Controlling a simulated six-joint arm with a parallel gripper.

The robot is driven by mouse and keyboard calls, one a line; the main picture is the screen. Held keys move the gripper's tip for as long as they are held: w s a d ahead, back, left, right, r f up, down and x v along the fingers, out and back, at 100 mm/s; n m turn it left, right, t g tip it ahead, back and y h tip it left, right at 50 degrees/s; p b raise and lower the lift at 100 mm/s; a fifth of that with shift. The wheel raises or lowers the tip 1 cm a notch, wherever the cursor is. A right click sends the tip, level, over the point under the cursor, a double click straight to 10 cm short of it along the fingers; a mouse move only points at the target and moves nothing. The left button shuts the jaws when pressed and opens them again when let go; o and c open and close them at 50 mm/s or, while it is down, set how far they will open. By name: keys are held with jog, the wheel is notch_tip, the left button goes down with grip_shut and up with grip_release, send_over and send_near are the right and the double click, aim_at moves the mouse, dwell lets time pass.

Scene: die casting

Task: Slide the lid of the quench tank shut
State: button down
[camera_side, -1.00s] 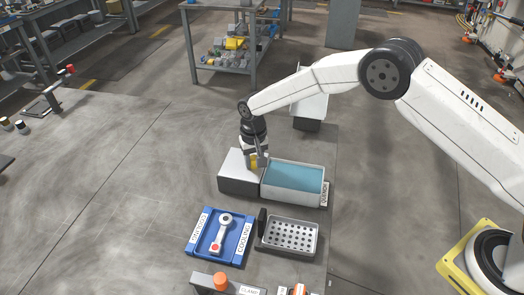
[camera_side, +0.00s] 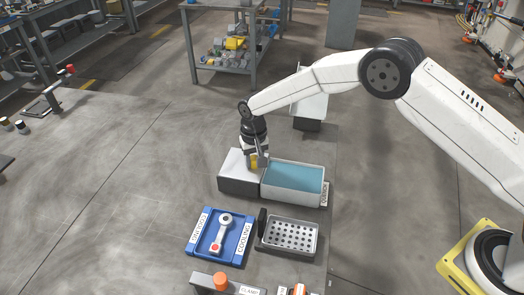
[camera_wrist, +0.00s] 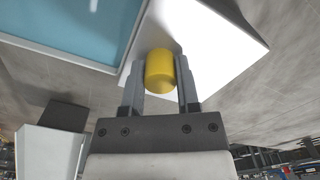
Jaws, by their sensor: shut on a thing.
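The quench tank (camera_side: 293,193) is a light grey box holding blue liquid, with its top open. Its lid (camera_side: 238,186), a pale plate with dark sides below it, lies to the left of the tank; the lid also shows in the wrist view (camera_wrist: 222,50). A yellow cylindrical knob (camera_wrist: 160,72) stands on the lid near the tank's edge. My gripper (camera_side: 254,162) is shut on this knob, with a finger on each side of it in the wrist view. The blue liquid (camera_wrist: 75,25) shows uncovered at upper left there.
A blue cooling tray (camera_side: 202,247) with a metal part in it and a perforated grey tray (camera_side: 289,236) lie in front of the tank. An orange-topped fixture (camera_side: 220,281) stands at the front edge. Floor left of the lid is clear.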

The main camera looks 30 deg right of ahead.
jog(key=s+d, duration=1.2)
dwell(0.5)
jog(key=shift+c, duration=1.6)
grip_release()
notch_tip(320, 180, up, 8)
